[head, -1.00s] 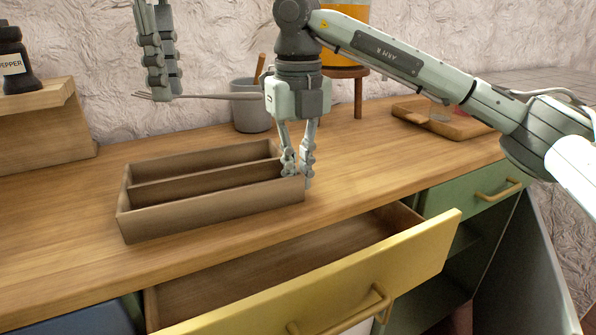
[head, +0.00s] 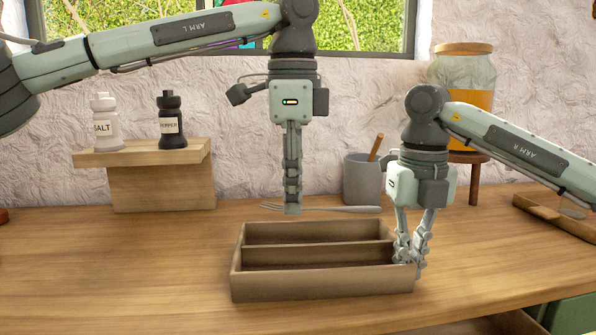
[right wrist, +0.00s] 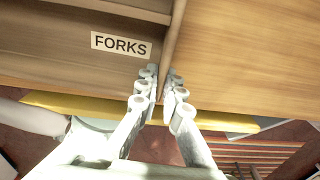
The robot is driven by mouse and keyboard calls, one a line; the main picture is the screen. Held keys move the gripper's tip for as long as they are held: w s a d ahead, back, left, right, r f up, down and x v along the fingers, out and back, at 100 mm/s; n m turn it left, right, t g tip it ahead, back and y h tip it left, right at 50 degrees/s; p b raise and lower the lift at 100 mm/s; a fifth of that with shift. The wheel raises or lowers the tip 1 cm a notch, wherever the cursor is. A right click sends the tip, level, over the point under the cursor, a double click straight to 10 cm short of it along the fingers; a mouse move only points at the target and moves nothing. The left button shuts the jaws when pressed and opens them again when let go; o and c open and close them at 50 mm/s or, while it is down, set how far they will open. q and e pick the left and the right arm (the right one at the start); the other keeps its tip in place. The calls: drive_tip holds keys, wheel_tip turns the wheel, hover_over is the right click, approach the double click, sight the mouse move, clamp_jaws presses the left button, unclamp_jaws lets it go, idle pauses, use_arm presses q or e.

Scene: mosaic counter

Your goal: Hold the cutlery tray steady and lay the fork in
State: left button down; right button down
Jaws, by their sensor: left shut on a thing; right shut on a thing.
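The wooden cutlery tray (head: 325,283) sits on the counter, with a divider between a front and a back compartment. My right gripper (head: 411,266) is shut on the tray's right end wall near the front corner. In the right wrist view its fingers (right wrist: 160,90) straddle that wall (right wrist: 174,40), beside a FORKS label (right wrist: 121,45) inside one compartment. My left gripper (head: 292,208) is shut on the silver fork (head: 345,209). It holds the fork level above the tray's back side, tines to the left.
A grey crock (head: 362,180) stands behind the tray and an orange-filled jar (head: 465,75) on a stool at the back right. Salt (head: 105,125) and pepper (head: 172,122) stand on a wooden shelf (head: 160,185) at left.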

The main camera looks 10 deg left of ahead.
use_arm(q)
drive_tip(key=shift+s+f, duration=0.1)
drive_tip(key=shift+f, duration=2.75)
drive_tip(key=c, duration=1.3)
unclamp_jaws()
drive_tip(key=shift+c, duration=0.2)
wheel_tip(320, 180, up, 12)
drive_tip(key=shift+r, duration=0.1)
use_arm(e)
drive_tip(key=c, duration=1.6)
unclamp_jaws()
